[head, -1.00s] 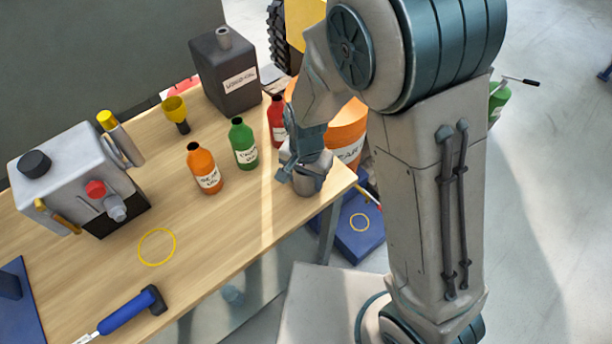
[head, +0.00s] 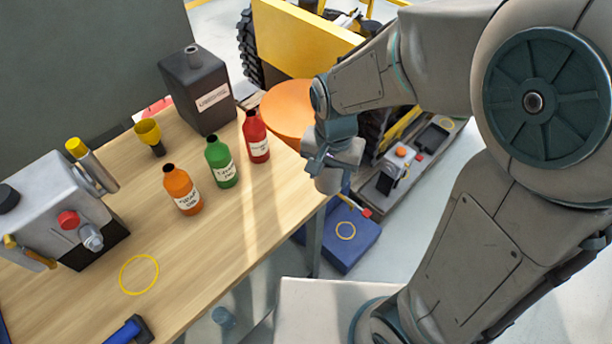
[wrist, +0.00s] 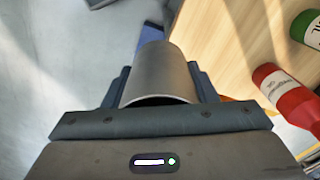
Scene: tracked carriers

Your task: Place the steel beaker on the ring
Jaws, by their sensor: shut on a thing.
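My gripper (head: 334,160) is shut on the grey steel beaker (head: 328,183). The beaker is held in the air at the right corner of the table; in the wrist view the beaker (wrist: 163,72) sits between the fingers, with floor and the table edge behind it. One yellow ring (head: 121,280) lies flat on the table at the front left, far from the beaker. A second, smaller yellow ring (head: 345,239) is on top of a low blue box (head: 350,255) on the floor, below and close to the beaker in the picture. Both rings are empty.
Orange (head: 182,191), green (head: 221,163) and red (head: 256,137) bottles stand on the wooden table (head: 215,240). An orange drum (head: 290,110) is behind the gripper.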

